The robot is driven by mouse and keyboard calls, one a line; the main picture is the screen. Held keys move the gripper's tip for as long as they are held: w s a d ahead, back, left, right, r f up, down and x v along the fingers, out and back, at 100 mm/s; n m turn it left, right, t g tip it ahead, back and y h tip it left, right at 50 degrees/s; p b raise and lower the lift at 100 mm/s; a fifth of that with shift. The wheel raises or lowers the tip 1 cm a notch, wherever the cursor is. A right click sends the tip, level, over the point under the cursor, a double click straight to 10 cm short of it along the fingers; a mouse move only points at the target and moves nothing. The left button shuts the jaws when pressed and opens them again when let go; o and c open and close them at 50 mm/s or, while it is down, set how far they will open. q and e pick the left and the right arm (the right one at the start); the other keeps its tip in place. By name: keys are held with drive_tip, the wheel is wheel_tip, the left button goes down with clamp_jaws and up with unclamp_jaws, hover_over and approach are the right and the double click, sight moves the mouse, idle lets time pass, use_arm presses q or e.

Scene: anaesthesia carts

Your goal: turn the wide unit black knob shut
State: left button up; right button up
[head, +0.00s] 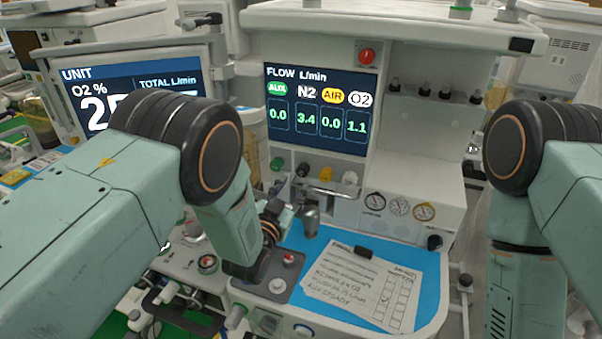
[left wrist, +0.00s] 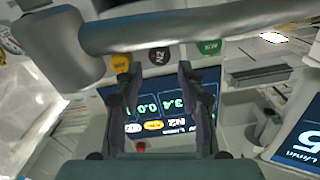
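The wide unit's black knob (head: 302,169) sits under the flow screen, between the green and yellow knobs. In the left wrist view, upside down, the black knob (left wrist: 159,56) is marked N2 and shows between my left fingers, beyond their tips. My left gripper (left wrist: 159,72) is open and empty, with a finger on each side of the knob's line. I cannot tell the exact gap, but no contact shows. In the head view my left arm hides most of that gripper. The flow screen (head: 318,107) reads N2 3.4. My right gripper is out of view.
The green knob (head: 277,163), yellow knob (head: 325,174) and white knob (head: 349,178) are close neighbours. A grey rail (head: 330,191) runs just below the knobs. A blue worktop (head: 312,244) with papers (head: 362,284) lies below. A second screen (head: 135,90) stands left.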

sight(301, 173)
use_arm(q)
drive_tip(key=shift+x, duration=2.95)
drive_tip(key=shift+r, duration=0.15)
clamp_jaws()
